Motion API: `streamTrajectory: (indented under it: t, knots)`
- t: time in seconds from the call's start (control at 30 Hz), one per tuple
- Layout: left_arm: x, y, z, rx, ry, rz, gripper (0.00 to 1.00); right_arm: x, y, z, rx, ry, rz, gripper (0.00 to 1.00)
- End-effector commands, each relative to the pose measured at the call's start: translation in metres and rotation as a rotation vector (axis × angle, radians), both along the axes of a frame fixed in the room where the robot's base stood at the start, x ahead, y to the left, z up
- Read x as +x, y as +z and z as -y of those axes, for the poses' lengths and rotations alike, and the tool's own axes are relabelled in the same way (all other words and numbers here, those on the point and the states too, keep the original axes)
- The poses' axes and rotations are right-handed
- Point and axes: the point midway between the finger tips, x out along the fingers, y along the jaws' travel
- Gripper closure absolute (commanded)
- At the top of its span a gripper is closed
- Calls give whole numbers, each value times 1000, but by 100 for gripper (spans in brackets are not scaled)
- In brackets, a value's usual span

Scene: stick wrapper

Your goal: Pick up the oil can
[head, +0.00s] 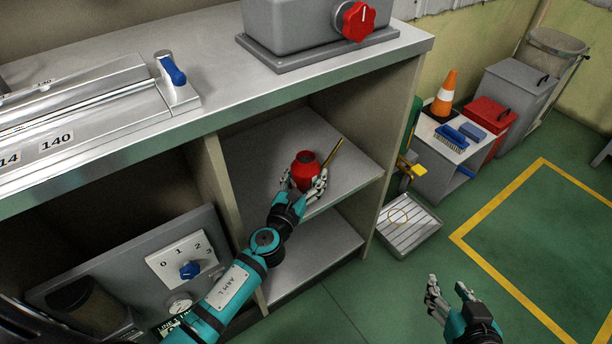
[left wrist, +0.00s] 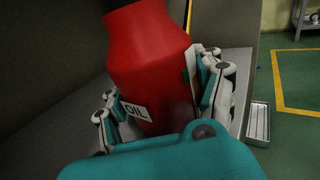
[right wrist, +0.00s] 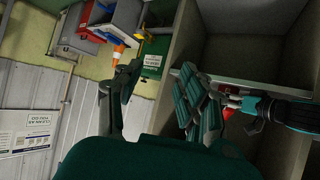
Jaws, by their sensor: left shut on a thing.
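The red oil can (head: 304,168) is at the middle shelf of the open cabinet under the counter. It also fills the upper middle of the left wrist view (left wrist: 150,55), where a white "OIL" label shows, and it looks slightly tilted there. My left gripper (head: 305,186) is shut on the can, with fingers on both sides of its body. I cannot tell whether the can's base touches the shelf. A thin yellow rod (head: 333,154) slants up beside the can; I cannot tell whether it is the can's spout. My right gripper (head: 452,297) is open and empty over the floor.
The shelf (head: 352,172) has bare room around the can, with a cabinet wall (head: 400,135) to its right. The counter edge (head: 330,75) overhangs it. A grey slatted tray (head: 408,226) lies on the floor. A cart (head: 440,165) carries a cone and brush.

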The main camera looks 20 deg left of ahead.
Motion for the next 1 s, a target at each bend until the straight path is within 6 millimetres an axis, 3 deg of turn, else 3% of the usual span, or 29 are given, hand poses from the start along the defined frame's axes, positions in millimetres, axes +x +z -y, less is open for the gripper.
streamTrajectory:
  t: [0.27,0.5,0.73,1.0]
  knots:
    - [0,13,0,1,0,3,78,-28,-21,12,-43,-15,-188,60]
    - [0,28,0,1,0,3,78,-78,-47,29,-102,-36,-462,60]
    - [0,39,0,1,-1,3,78,-126,-57,43,-148,-54,-689,60]
    - [-45,42,52,-5,-2,0,78,-124,-52,43,-146,-53,-680,60]
